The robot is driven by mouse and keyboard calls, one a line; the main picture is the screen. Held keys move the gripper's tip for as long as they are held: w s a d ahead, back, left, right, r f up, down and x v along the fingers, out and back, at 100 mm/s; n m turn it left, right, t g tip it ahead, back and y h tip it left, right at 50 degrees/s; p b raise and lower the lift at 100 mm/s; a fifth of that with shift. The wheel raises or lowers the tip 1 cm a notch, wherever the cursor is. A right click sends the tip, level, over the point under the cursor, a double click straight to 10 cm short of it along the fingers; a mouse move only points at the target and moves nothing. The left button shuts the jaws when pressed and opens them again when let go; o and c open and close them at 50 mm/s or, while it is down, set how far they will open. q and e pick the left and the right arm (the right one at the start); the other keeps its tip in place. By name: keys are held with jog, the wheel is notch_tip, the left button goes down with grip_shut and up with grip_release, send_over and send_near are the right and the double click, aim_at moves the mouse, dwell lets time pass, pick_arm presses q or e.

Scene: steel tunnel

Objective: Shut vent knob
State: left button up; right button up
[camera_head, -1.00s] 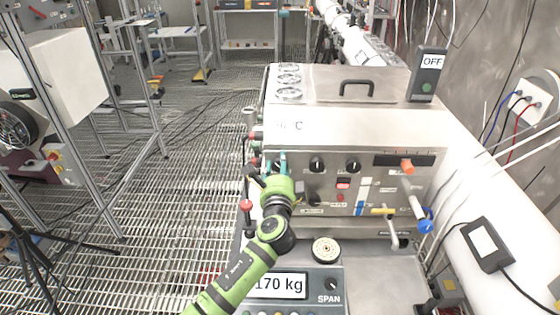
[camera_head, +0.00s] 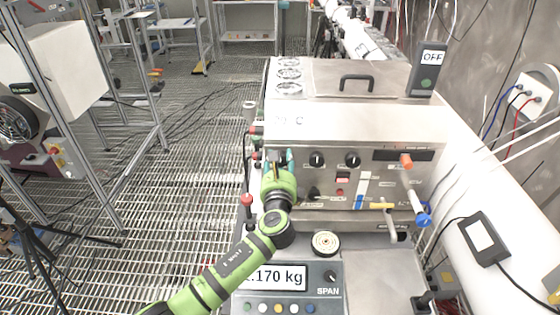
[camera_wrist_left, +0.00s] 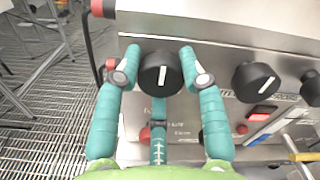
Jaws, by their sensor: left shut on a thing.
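A black round knob (camera_wrist_left: 160,73) with a white pointer line sits on the steel front panel (camera_head: 300,205). Its pointer is nearly upright, slightly tilted, in the left wrist view. My left gripper (camera_wrist_left: 160,62) is shut on this knob, with two teal fingers at its left and right sides and a third finger below. My right gripper is not in view.
Two more black knobs (camera_head: 317,160) (camera_head: 352,160) sit to the right on the panel, with a red switch (camera_head: 343,180) below. A scale display (camera_head: 275,278) and a round pale disc (camera_head: 325,243) are in front. Grated floor lies left. An OFF box (camera_head: 428,72) stands on top.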

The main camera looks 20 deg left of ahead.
pick_arm(q)
jog(key=shift+r, duration=0.3)
jog(key=o, duration=1.1)
jog(key=shift+o, duration=0.2)
jog(key=shift+a+f, duration=0.1)
jog(key=v, duration=1.2)
